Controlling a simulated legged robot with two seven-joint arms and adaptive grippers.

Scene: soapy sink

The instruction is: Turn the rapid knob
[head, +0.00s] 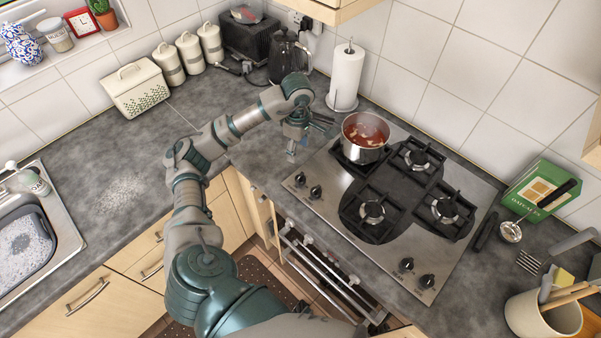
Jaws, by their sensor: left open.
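The gas hob (375,230) has a steel top with knobs along its front edge. Two knobs sit together at the left, one (300,179) beside another (316,192). Two more sit at the right, one (406,265) beside another (427,281). I cannot tell which is the rapid knob, as the markings are too small. My left gripper (292,155) is open and points down over the worktop, just beyond the hob's left front corner and near the left pair of knobs. It appears apart from them. My right gripper is not in view.
A pot of red stew (365,137) stands on the back left burner, close to my left gripper. A paper towel roll (346,74) and a black kettle (288,57) stand behind. A ladle (511,231) and utensil pot (543,314) are at the right. Worktop left of my arm is largely clear.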

